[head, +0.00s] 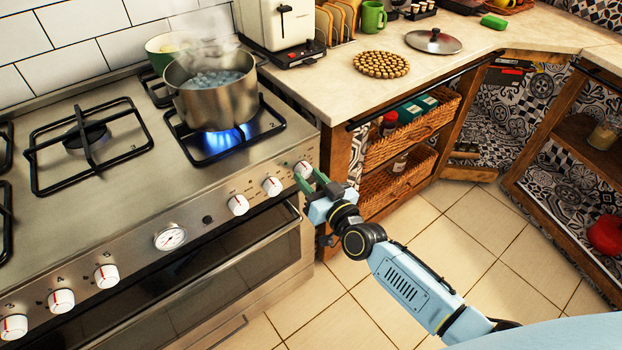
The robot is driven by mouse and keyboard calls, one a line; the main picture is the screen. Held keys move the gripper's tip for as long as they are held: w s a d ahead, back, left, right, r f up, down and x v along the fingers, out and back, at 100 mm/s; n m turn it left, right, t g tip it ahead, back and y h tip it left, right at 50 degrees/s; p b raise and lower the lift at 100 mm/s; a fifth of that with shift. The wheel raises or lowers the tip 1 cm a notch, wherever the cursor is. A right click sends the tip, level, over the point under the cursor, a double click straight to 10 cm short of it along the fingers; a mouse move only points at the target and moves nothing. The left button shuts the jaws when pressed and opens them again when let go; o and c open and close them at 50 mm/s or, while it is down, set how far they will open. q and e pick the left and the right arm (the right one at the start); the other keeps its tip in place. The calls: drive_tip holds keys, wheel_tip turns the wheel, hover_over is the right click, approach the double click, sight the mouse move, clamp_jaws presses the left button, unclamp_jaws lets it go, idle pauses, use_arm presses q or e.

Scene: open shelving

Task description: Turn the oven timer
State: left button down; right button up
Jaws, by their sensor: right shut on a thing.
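The oven (240,240) stands at the left with a row of white knobs with red marks along its steel front panel. My right gripper (309,178) has its green fingers at the rightmost knob (303,168) and is shut on it. The fingers hide part of that knob. Two other knobs sit just left of it, a near one (272,186) and a farther one (238,204). I cannot read which knob is labelled as the timer. My left gripper is not in view.
A steaming pot (212,100) stands on a lit blue burner above the knobs. The oven door handle (230,258) runs below the panel. A counter with wicker drawers (395,165) is right of the oven. The tiled floor in front is clear.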

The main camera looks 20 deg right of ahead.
drive_tip(key=m+p, duration=0.1)
drive_tip(key=m, duration=0.1)
drive_tip(key=shift+m, duration=0.4)
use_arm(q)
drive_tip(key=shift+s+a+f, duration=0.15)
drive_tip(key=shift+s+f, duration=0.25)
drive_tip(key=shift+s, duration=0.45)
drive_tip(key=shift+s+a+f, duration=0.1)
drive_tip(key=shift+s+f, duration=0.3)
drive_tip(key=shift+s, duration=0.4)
use_arm(e)
drive_tip(key=shift+m, duration=1.1)
drive_tip(key=shift+g, duration=0.3)
drive_tip(key=o, duration=1)
drive_tip(key=shift+s, duration=0.1)
drive_tip(key=shift+s+d+p, duration=0.1)
drive_tip(key=shift+s+p, duration=0.2)
drive_tip(key=shift+s, duration=0.1)
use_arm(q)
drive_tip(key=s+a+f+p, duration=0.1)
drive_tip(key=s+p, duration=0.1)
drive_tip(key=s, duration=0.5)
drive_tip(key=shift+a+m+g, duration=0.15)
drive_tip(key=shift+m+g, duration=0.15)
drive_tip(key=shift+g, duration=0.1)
use_arm(e)
drive_tip(key=v, duration=1.2)
drive_tip(key=shift+s, duration=0.2)
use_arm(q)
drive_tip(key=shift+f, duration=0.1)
